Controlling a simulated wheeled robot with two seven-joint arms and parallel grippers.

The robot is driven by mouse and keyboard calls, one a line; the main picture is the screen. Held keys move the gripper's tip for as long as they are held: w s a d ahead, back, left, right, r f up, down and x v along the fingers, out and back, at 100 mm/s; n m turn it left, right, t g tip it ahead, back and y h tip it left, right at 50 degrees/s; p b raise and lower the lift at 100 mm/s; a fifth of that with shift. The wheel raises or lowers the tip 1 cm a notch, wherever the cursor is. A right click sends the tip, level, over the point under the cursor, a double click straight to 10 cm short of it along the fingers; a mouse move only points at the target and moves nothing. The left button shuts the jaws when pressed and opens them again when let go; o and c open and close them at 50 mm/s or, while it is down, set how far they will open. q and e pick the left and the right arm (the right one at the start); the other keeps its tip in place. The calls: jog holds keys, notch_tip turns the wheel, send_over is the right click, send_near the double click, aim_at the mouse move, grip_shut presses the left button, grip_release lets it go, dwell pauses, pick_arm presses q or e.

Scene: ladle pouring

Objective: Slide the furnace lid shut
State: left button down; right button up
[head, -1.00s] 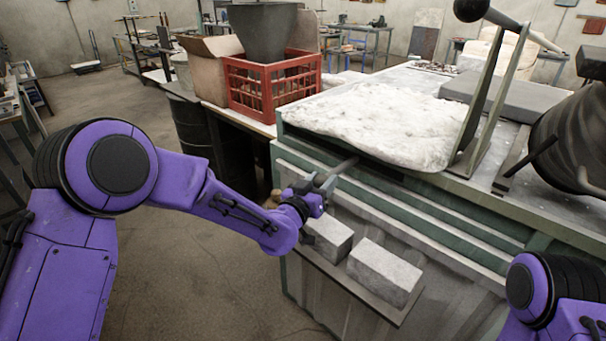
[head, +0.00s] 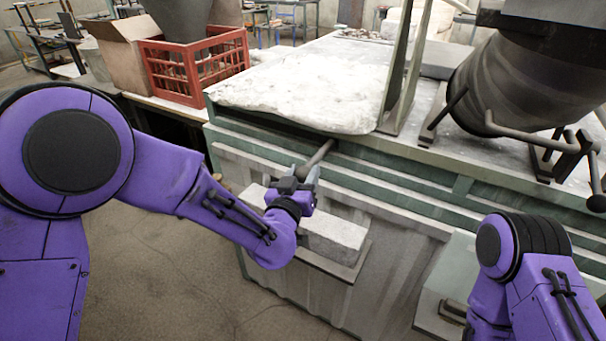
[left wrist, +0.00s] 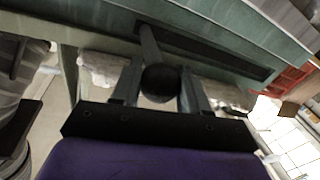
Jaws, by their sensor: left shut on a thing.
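The furnace (head: 390,205) is a large green-and-grey block with a rough white crusted top (head: 310,90). A dark handle rod (head: 320,152) sticks out of a long slot in its upper front side. My left gripper (head: 298,180) is shut on the handle's end. In the left wrist view the fingers stand on either side of the round black knob (left wrist: 160,82), with the rod running into the slot. I cannot make out the lid itself apart from this handle. My right arm shows at lower right, but its gripper is out of view.
Pale blocks (head: 335,236) lie on a ledge just below my left gripper. A red crate (head: 190,68) and a cardboard box (head: 120,50) stand at the back left. A dark drum-like vessel (head: 510,85) with bars is at right. Floor at the lower left is clear.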

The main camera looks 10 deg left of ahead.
pick_arm(q)
jog(key=c, duration=0.9)
grip_release()
jog(key=shift+s+d+f, duration=0.2)
jog(key=shift+f, duration=0.15)
jog(key=shift+o, duration=1.4)
jog(key=shift+w+d+r, duration=0.15)
jog(key=shift+d, duration=0.05)
jog(key=shift+s+a, duration=0.25)
jog(key=shift+s, duration=0.1)
jog(key=b+v, duration=0.2)
jog(key=v, duration=0.7)
jog(key=shift+s+b, duration=0.35)
jog(key=shift+s, duration=0.05)
